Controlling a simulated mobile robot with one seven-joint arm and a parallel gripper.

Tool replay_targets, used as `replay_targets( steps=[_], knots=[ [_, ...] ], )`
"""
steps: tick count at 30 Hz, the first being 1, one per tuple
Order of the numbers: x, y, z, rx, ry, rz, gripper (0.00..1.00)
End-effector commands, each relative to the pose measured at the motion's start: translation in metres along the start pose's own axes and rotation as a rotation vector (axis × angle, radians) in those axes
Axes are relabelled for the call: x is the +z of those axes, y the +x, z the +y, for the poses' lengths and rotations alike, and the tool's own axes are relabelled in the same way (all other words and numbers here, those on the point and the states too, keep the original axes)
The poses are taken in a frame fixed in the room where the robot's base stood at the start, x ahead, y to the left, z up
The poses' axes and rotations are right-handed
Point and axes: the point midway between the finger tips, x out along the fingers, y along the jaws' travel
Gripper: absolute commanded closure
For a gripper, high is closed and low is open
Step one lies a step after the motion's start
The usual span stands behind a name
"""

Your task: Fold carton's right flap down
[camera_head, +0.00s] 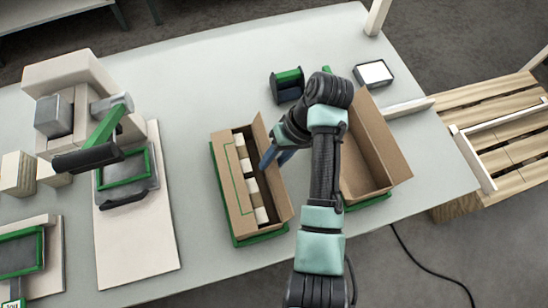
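A long brown carton (223,162) stands on a green base in the middle of the table, with several pale blocks (252,187) in a row inside. Its left flap (233,193) lies inward over the left part of the opening. Its right flap (277,196) stands up and leans outward. My gripper (267,159) is at the right flap's upper half, its bluish fingers pointing left and down near the flap's edge. I cannot tell whether they touch it or how far apart they are.
A second open carton (386,150) stands right of my arm, partly hidden by it. A dark device with a green top (288,84) and a small box with a white top (374,73) are behind. A press-like machine (75,110) stands left. Bare table lies in front.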

Motion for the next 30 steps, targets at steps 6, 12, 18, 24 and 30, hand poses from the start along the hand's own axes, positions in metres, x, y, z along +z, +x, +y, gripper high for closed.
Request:
replay_targets(
  steps=[6, 12, 18, 24, 30],
  knots=[
    [0.0000, 0.0002, -0.0001, 0.000, 0.000, 0.000, 0.70],
    [-0.0001, 0.0000, 0.0000, 0.000, 0.000, 0.000, 1.00],
    [-0.0002, -0.0001, 0.0000, 0.000, 0.000, 0.000, 1.00],
    [-0.0002, -0.0003, 0.0001, 0.000, 0.000, 0.000, 1.00],
    [-0.0003, -0.0004, 0.0001, 0.001, 0.000, 0.001, 1.00]
  ],
)
